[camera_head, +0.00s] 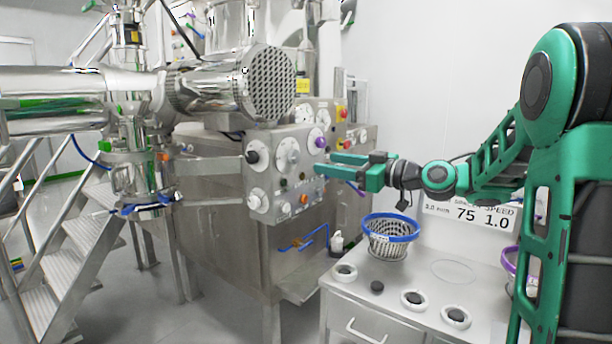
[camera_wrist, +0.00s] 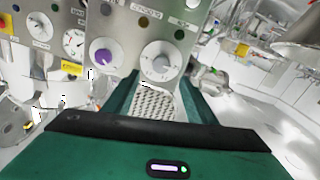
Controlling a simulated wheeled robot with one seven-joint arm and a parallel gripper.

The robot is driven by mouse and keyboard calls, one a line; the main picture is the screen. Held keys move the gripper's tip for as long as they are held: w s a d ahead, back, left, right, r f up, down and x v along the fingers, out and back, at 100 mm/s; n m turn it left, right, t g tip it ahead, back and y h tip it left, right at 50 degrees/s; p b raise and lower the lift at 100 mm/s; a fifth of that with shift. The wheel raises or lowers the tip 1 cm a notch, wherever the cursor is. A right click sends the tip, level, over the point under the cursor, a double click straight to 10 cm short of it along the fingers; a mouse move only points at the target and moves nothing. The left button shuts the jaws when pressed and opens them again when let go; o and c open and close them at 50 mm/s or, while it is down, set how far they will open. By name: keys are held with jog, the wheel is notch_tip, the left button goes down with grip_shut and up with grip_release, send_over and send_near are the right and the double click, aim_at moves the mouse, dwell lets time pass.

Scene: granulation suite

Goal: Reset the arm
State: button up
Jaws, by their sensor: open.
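My gripper (camera_head: 332,164) is green and extends leftward in the head view, its fingers near the right side of the steel control panel (camera_head: 278,172). The two fingers are apart with nothing between them. In the wrist view my gripper (camera_wrist: 155,95) points at the panel face, with a grey-white knob (camera_wrist: 161,61) just beyond the fingertips and a purple knob (camera_wrist: 102,52) to its left. I cannot tell whether a finger touches the panel. My arm reaches in from the right, bent at the elbow.
A white cabinet (camera_head: 440,276) below my gripper carries a blue-rimmed basket (camera_head: 390,238), several white rings and a dark puck (camera_head: 377,286). Metal stairs (camera_head: 85,240) are at left. The wall behind my arm is bare apart from a sign (camera_head: 470,215).

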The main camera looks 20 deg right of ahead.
jog(key=s+d+f+m+g+h, duration=0.2)
jog(key=s+f+m+g+h, duration=0.1)
jog(key=s+f, duration=0.4)
jog(key=s+d+f+m+g+h, duration=0.2)
jog(key=s+f+g+h, duration=0.15)
jog(key=f, duration=0.55)
jog(key=s+d+f+m+g+h, duration=0.1)
jog(key=s+d+f+m+g, duration=0.1)
jog(key=s, duration=0.8)
jog(key=s+d+f+m+g+h, duration=0.1)
jog(key=s+d+f+m+g, duration=0.1)
jog(key=s, duration=0.8)
jog(key=s+d+f+m+g+h, duration=0.2)
jog(key=s+f+m+g, duration=0.2)
jog(key=s, duration=0.6)
notch_tip(320, 180, down, 2)
jog(key=m, duration=0.2)
jog(key=shift+s+d+m, duration=0.3)
jog(key=shift+s+d, duration=0.05)
